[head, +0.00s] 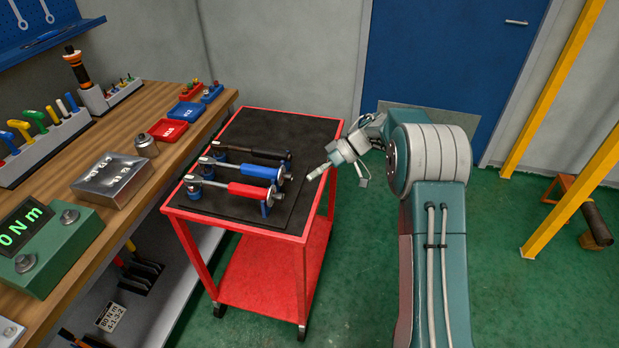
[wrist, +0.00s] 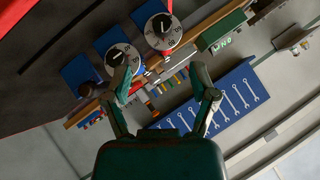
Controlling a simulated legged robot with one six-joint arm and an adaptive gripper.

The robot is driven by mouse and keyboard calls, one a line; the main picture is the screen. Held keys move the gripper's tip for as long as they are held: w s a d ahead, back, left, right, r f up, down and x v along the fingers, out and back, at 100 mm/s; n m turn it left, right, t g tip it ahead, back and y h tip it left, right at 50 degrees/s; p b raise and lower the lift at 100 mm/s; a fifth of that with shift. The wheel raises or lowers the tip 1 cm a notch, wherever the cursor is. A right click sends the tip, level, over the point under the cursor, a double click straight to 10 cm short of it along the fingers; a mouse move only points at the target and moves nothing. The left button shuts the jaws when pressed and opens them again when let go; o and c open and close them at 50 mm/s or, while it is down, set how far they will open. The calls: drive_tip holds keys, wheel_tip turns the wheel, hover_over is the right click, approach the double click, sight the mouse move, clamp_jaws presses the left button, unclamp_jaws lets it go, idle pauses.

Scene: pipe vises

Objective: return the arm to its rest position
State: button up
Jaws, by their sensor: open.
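My arm (head: 437,250) rises at the right of the head view and bends over toward the red cart. My gripper (head: 340,176) hangs near the cart's right edge, apart from the tools there. In the wrist view my gripper (wrist: 162,82) has its two fingers spread wide, with nothing held between them. Torque wrenches with a red handle (head: 248,190), a blue handle (head: 253,171) and a black handle (head: 260,153) lie side by side on the cart's dark mat. Two round dials (wrist: 123,61) show beyond the fingers in the wrist view.
The red cart (head: 255,281) stands between my arm and the wooden workbench (head: 163,160). The bench holds red and blue trays (head: 168,130), a metal box (head: 112,180) and a green display box (head: 45,245). Yellow posts (head: 552,85) stand at the right. Green floor there is partly clear.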

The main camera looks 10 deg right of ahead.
idle(0.3)
drive_tip(key=w+r+m+t+h, duration=0.1)
drive_tip(key=w+r+t, duration=0.1)
drive_tip(key=r+t, duration=0.55)
drive_tip(key=w+r+m+t, duration=0.1)
drive_tip(key=w+r+t, duration=0.25)
drive_tip(key=r, duration=0.75)
drive_tip(key=s+d+r+m+t+h, duration=0.4)
drive_tip(key=s+d+r+t+h, duration=0.15)
drive_tip(key=r, duration=0.35)
drive_tip(key=s+d+m+g+h, duration=0.2)
drive_tip(key=s+d+m+h, duration=0.3)
drive_tip(key=s, duration=0.5)
drive_tip(key=s+a+f+g, duration=0.1)
drive_tip(key=s+f+g, duration=0.3)
drive_tip(key=s, duration=0.8)
drive_tip(key=s+a+f+g, duration=0.2)
drive_tip(key=s+f, duration=0.5)
drive_tip(key=s, duration=0.6)
drive_tip(key=shift+s+f+g+y, duration=0.25)
drive_tip(key=shift+g+y, duration=0.2)
drive_tip(key=shift+g, duration=0.4)
